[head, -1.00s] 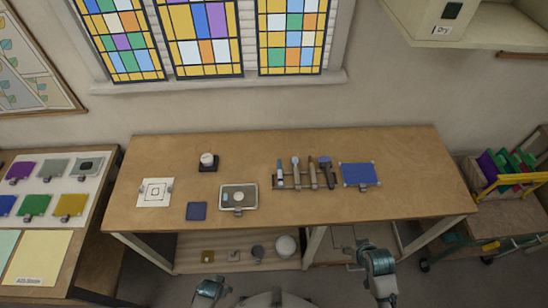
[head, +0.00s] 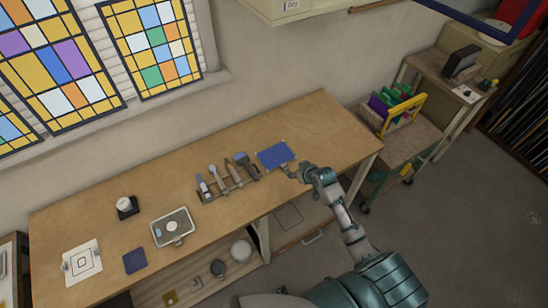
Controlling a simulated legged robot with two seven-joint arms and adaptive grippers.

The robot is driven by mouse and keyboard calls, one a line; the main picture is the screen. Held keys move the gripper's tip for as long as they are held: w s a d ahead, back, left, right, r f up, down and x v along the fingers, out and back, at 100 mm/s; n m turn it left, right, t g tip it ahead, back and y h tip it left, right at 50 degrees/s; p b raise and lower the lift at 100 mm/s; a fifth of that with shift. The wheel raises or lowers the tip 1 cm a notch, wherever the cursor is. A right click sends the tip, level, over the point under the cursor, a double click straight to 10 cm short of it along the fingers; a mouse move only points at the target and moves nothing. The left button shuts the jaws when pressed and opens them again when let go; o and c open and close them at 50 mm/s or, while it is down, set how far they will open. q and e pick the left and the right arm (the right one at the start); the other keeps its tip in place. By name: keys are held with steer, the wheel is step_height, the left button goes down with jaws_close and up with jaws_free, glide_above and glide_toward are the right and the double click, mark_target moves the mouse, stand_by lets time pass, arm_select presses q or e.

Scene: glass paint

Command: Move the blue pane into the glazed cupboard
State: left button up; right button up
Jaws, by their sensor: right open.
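The blue pane (head: 275,155) lies flat on the wooden workbench, near its right end, with a small clip or tab at its front edge. My right gripper (head: 293,171) is open at the pane's front right edge, close to that tab. Whether its fingers touch the tab is too small to tell. A pale wall cupboard (head: 286,9) with a small label shows only its lower part at the top edge. Whether it is the glazed cupboard, I cannot tell. My left gripper is out of view.
On the bench (head: 90,218) are a tool rack (head: 229,180), a metal tray (head: 173,228), a dark blue square (head: 135,261) and a white marked sheet (head: 82,262). A cart with a yellow-handled rack (head: 405,108) stands right. A dark blue frame (head: 470,21) crosses the top right.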

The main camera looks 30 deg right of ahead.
mark_target(286, 168)
steer(key=x, duration=0.4)
steer(key=shift+w+f, duration=0.2)
steer(key=shift+w+d+f, duration=0.15)
steer(key=shift+w+f, duration=0.15)
steer(key=shift+f, duration=0.15)
steer(key=x, duration=0.4)
steer(key=shift+f+p, duration=0.3)
steer(key=shift+w, duration=0.15)
steer(key=shift+a, duration=0.2)
steer(key=c, duration=0.3)
jaws_close()
steer(key=shift+d, duration=0.15)
